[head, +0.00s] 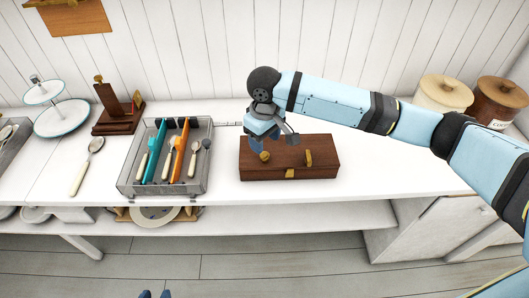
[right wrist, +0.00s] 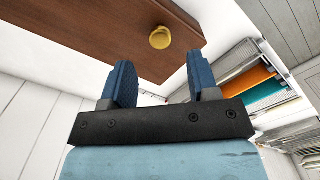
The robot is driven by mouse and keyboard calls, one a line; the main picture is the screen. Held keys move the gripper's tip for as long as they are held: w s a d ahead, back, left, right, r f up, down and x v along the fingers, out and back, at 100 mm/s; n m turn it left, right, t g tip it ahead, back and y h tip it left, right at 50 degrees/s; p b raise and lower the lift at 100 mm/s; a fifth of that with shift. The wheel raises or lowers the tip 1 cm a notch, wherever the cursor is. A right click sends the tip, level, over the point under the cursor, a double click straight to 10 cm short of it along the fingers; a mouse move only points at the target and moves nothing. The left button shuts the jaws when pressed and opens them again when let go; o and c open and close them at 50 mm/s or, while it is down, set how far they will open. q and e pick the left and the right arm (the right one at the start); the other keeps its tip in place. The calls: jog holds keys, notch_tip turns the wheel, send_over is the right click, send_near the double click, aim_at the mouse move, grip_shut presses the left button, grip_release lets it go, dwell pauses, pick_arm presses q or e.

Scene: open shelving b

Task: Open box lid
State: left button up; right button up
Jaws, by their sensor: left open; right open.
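The dark brown wooden box (head: 325,171) sits on the white counter with its lid shut. Brass-coloured fittings show on it: a round knob (head: 265,156) at the left of the top, a piece (head: 308,158) further right and one (head: 290,173) on the front. My right gripper (head: 268,138) is open and empty over the back left of the box. In the right wrist view the box (right wrist: 110,28) and one knob (right wrist: 160,38) lie beyond the open fingers (right wrist: 158,85), apart from them. My left gripper (head: 155,294) shows only its open, empty fingertips at the bottom edge.
A grey cutlery tray (head: 126,184) stands left of the box. A spoon (head: 88,165), a dark wooden stand (head: 117,122) and a tiered plate stand (head: 62,118) are further left. Canisters (head: 443,93) stand at the back right. Counter right of the box is clear.

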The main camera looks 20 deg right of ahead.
aim_at(265, 154)
jog(key=shift+f, duration=2.7)
